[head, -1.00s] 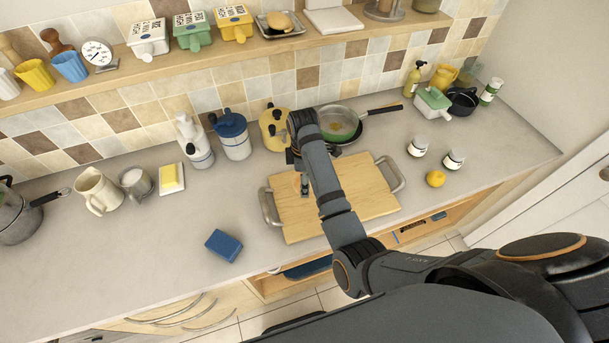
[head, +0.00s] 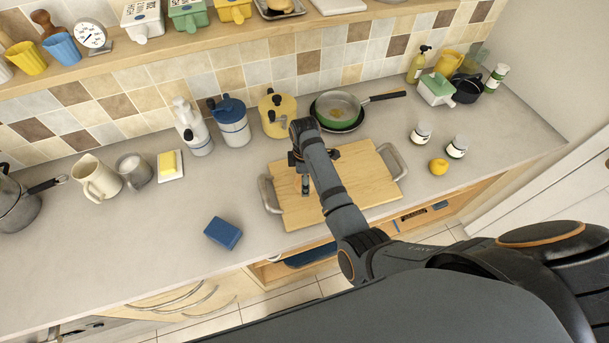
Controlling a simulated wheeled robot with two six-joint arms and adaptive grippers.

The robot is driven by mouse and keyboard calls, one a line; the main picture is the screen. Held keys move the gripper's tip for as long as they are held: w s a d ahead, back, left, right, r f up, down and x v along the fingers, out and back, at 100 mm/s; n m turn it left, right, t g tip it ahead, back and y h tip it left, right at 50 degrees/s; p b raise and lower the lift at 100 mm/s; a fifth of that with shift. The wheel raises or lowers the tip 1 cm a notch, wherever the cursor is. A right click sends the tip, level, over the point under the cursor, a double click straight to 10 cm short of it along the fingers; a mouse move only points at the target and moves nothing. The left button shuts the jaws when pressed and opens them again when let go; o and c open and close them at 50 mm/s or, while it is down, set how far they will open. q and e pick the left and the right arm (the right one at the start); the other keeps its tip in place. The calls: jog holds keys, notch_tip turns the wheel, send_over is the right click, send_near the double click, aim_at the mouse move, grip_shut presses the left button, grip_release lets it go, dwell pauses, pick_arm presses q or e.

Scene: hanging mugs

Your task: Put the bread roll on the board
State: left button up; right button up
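The wooden board (head: 360,180) with grey metal handles lies on the counter in the middle of the head view. A small tan bread roll (head: 281,5) sits on a metal tray (head: 295,14) on the shelf, partly cut off by the top edge of the view. My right gripper (head: 305,187) points down over the left part of the board, far from the roll. Its fingers are small and partly hidden by the wrist, so I cannot tell whether it is open. My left gripper is not in view.
A pan (head: 338,112) and a yellow canister (head: 273,113) stand behind the board. A blue sponge (head: 223,233) lies at its front left. Two jars (head: 420,133) and a yellow fruit (head: 438,166) are to its right. The front left counter is largely clear.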

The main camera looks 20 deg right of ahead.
jog(key=shift+f, duration=0.4)
dwell(0.3)
jog(key=o, duration=1.2)
jog(key=shift+c, duration=0.2)
jog(key=shift+r, duration=0.1)
notch_tip(320, 180, up, 12)
jog(key=shift+w, duration=0.2)
jog(key=shift+f, duration=0.2)
